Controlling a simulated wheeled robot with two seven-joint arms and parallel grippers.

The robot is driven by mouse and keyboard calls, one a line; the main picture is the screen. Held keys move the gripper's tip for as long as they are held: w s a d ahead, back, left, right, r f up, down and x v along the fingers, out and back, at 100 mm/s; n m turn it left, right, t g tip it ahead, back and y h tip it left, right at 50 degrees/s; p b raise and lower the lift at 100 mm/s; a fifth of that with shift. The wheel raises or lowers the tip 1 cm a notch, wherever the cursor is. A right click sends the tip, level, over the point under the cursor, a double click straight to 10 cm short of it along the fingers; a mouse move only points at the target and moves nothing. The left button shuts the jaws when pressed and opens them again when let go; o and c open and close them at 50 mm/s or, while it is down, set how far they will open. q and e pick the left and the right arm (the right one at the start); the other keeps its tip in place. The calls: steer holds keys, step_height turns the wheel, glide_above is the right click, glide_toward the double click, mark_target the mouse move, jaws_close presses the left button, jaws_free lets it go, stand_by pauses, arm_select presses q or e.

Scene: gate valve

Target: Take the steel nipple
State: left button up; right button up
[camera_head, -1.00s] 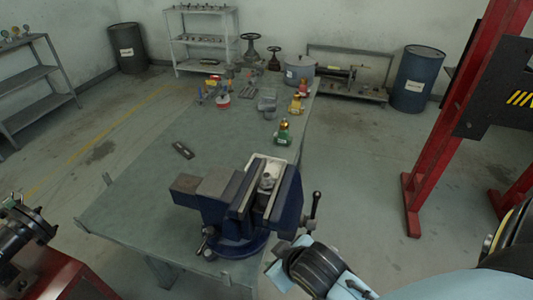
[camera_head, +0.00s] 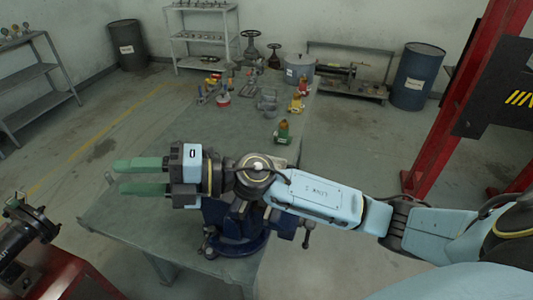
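My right gripper (camera_head: 118,177) reaches across from the right, over the workbench (camera_head: 140,225), with its two green fingers pointing left. The fingers are apart and nothing shows between them. My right arm passes over the blue bench vise (camera_head: 240,247) and hides most of its jaws. I cannot pick out the steel nipple for certain; small parts at the far end of the bench are too small to tell. My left gripper is not in view.
Several valves and fittings, among them a green one (camera_head: 283,132) and a grey valve body (camera_head: 267,100), stand along the bench's far part. A red machine (camera_head: 75,272) stands at lower left. A red frame (camera_head: 455,105) rises at right. The bench's left middle is clear.

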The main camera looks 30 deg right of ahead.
steer(key=w+d+f+n+g+h, duration=0.2)
steer(key=d+f+n+g+h, duration=0.5)
steer(key=d+f+h, duration=0.4)
steer(key=w+d+h, duration=0.1)
steer(key=d+h, duration=0.1)
steer(key=d, duration=0.3)
steer(key=w+d+m+h, duration=0.1)
steer(key=d+h, duration=0.2)
steer(key=d, duration=0.3)
steer(key=w+d+f+h, duration=0.1)
steer(key=d+h, duration=0.1)
steer(key=d, duration=0.4)
steer(key=shift+h, duration=0.4)
steer(key=shift+s+a+f+b, duration=0.1)
steer(key=shift+f+b, duration=2.25)
steer(key=shift+f, duration=1.1)
jaws_close()
